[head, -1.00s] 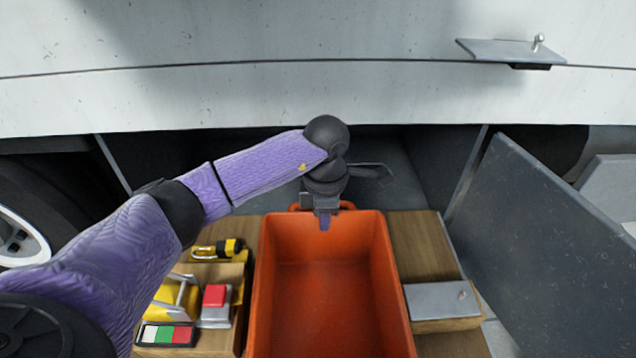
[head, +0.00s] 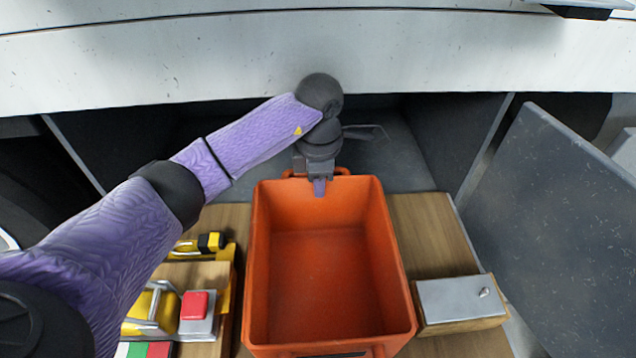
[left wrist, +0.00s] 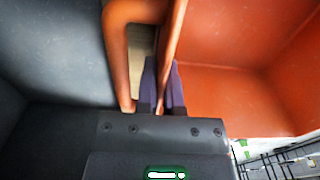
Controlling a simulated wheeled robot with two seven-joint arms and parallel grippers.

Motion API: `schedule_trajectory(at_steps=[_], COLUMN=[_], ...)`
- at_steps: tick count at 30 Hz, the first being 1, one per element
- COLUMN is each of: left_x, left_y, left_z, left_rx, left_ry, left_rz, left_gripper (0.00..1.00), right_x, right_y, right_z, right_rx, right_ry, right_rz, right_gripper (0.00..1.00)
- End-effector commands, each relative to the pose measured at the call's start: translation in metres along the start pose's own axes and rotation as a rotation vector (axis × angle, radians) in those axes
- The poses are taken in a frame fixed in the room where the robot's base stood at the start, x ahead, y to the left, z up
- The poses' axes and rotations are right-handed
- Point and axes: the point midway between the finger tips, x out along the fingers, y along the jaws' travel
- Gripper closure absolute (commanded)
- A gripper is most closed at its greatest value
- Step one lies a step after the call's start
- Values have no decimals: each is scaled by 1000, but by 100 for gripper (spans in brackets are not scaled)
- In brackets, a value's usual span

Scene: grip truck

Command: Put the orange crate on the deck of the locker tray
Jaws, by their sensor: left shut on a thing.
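The orange crate (head: 390,262) is open-topped, empty and looks level. It is over the wooden deck of the locker tray (head: 425,232), which sticks out of the open locker. I cannot tell whether its base touches the deck. My left gripper (head: 320,188) is at the middle of the crate's far rim, next to its far handle. In the left wrist view the gripper's purple fingers (left wrist: 164,92) are shut on the crate's thin wall, with the handle loop (left wrist: 118,55) to the left. The crate hides the middle of the deck. My right gripper is out of view.
Left of the crate are a yellow and black tool (head: 208,242), a red block (head: 195,304) and a yellow handled item (head: 150,305). A metal plate on a wooden block (head: 460,298) sits close to its right. A grey door panel (head: 555,220) stands open at right.

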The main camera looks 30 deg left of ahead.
Motion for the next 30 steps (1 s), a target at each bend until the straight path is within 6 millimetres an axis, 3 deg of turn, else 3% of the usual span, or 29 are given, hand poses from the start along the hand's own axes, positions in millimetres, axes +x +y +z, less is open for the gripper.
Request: schedule_trajectory(at_steps=[3,4,8,17,21,27,30], left_x=[2,2,2,0,-34,-94,-112], left_y=[0,0,0,0,0,0,0], left_z=[0,0,0,0,0,0,0], left_rx=[0,0,0,0,-1,-1,-2], left_ry=[0,0,0,-1,-5,-6,-4], left_rz=[-1,0,0,0,8,8,6], left_gripper=[100,85,58,56,56,56,56], right_x=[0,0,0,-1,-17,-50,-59], right_y=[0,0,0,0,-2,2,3], right_z=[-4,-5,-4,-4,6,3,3], right_rx=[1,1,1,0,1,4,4], right_ry=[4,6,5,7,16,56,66], right_rz=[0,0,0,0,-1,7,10], right_gripper=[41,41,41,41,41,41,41])
